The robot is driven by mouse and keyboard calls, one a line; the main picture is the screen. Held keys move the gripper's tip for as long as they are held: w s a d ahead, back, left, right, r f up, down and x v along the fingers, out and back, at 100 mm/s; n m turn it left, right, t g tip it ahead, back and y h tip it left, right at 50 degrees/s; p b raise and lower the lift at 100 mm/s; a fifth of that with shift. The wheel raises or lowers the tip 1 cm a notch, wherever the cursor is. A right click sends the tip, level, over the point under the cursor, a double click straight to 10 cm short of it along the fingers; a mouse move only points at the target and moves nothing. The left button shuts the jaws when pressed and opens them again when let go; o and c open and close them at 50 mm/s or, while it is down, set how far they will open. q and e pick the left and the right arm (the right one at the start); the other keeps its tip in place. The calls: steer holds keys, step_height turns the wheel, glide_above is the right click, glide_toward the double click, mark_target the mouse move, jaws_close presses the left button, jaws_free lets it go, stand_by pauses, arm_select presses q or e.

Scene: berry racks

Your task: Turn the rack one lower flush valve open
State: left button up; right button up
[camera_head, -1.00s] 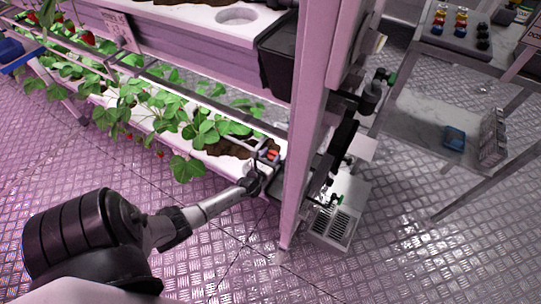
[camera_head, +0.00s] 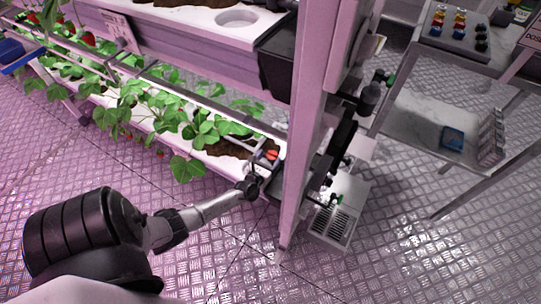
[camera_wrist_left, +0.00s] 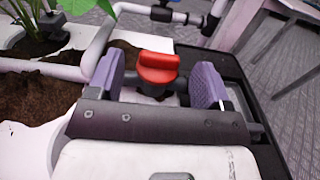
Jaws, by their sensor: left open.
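The flush valve has a red handle (camera_wrist_left: 158,70) and shows between the two purple finger pads of my open left gripper (camera_wrist_left: 155,85) in the left wrist view. The pads stand on either side of the handle with a gap at each side. In the head view the red handle (camera_head: 271,155) is small, at the right end of the lower planter, beside the pink rack post. My left gripper (camera_head: 262,165) is just in front of it there. My right gripper is in neither view.
The pink rack post (camera_head: 298,150) stands close to the right of the valve. Strawberry plants (camera_head: 200,125) fill the lower planter to the left. A grey pipe (camera_wrist_left: 50,68) runs by the valve. A metal cart (camera_head: 425,110) stands at the right. The floor in front is clear.

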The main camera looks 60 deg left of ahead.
arm_select(q)
steer(key=p+v, duration=0.3)
steer(key=v, duration=0.8)
steer(key=shift+s+d, duration=0.35)
steer(key=shift+s, duration=0.25)
